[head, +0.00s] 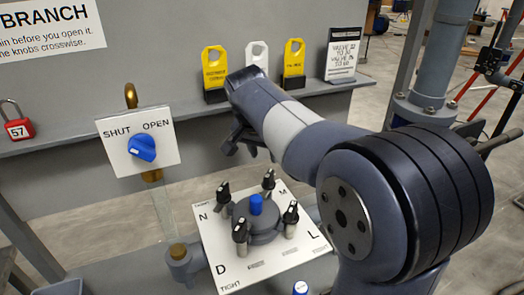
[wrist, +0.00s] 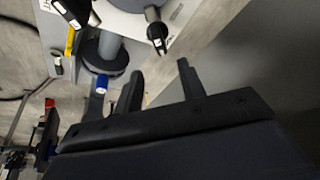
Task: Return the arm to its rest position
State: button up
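My arm is raised at the right of the head view and reaches left, in front of the back panel. My gripper (head: 250,148) hangs at its end, above and behind the white plate, partly hidden by the wrist. In the wrist view my gripper (wrist: 161,70) shows two dark fingers standing apart with nothing between them. It is open and empty.
A white plate (head: 218,245) bears a grey round cover with several black knobs around a blue cap (head: 256,204). A SHUT/OPEN plate (head: 112,158) has a blue knob (head: 142,148). Tags (head: 214,68) and a red padlock (head: 18,122) are at the shelf.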

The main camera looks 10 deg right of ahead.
aim_at(269, 173)
jog(key=shift+f, duration=0.15)
jog(key=p+x, duration=0.1)
jog(key=x, duration=0.9)
jog(key=shift+w+d+f+p, duration=0.1)
jog(key=shift+d+f+p, duration=0.1)
jog(key=shift+p, duration=0.15)
jog(key=shift+a+n+y+p, duration=0.1)
jog(key=shift+n+y+p, duration=0.25)
jog(key=shift+n, duration=0.45)
jog(key=shift+f, duration=0.1)
